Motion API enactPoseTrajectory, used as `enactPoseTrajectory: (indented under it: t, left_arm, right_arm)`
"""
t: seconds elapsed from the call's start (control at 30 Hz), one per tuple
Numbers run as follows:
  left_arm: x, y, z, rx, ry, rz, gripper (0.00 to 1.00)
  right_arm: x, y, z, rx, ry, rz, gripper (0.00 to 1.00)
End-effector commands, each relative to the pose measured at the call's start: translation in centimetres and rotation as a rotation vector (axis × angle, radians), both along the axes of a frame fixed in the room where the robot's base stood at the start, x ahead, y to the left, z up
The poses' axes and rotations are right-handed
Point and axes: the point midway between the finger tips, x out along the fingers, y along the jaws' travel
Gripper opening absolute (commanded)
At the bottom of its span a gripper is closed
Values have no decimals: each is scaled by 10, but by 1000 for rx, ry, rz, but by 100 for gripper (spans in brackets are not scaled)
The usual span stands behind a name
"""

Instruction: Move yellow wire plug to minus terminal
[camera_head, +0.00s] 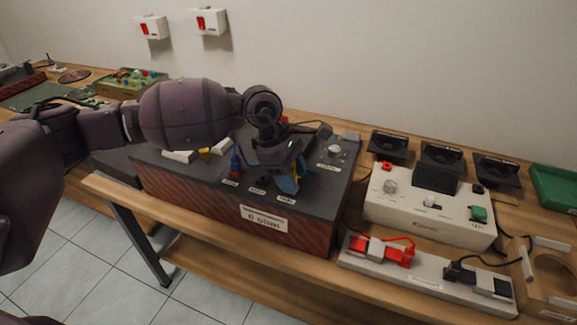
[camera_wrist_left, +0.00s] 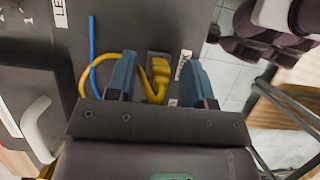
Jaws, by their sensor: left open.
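The dark console (camera_head: 215,178) with a red-brown front has small white labels along its top front edge. My left gripper (camera_head: 287,180) is over the right part of its top and points down. In the left wrist view, the two blue fingers of this gripper (camera_wrist_left: 158,82) are open, on either side of the yellow wire plug (camera_wrist_left: 160,72). The yellow wire (camera_wrist_left: 90,68) loops out to the left, past the left finger. A white label (camera_wrist_left: 183,64) is beside the plug; its text is not clearly legible. I cannot tell which terminal the plug is in. My right gripper does not show.
A blue wire (camera_wrist_left: 92,45) lies near the yellow loop. On the console are a blue plug (camera_head: 236,164), another yellow piece (camera_head: 205,154) and a knob (camera_head: 335,151). A white control box (camera_head: 430,208) and a power strip (camera_head: 425,275) are to the right.

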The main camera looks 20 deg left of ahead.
Motion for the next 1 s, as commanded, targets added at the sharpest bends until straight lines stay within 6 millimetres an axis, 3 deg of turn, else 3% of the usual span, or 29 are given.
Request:
enactPoseTrajectory:
  t: [0.23,0.57,0.6,0.7,1.0]
  left_arm:
    - [0,0,0,0,0,0,48]
    - [0,0,0,0,0,0,0]
    - [0,0,0,-1,0,0,16]
    - [0,0,0,-1,0,0,1]
    - [0,0,0,-1,0,0,0]
  right_arm:
    - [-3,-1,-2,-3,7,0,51]
    - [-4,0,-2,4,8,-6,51]
    - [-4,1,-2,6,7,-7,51]
    - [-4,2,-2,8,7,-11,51]
    - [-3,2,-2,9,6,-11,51]
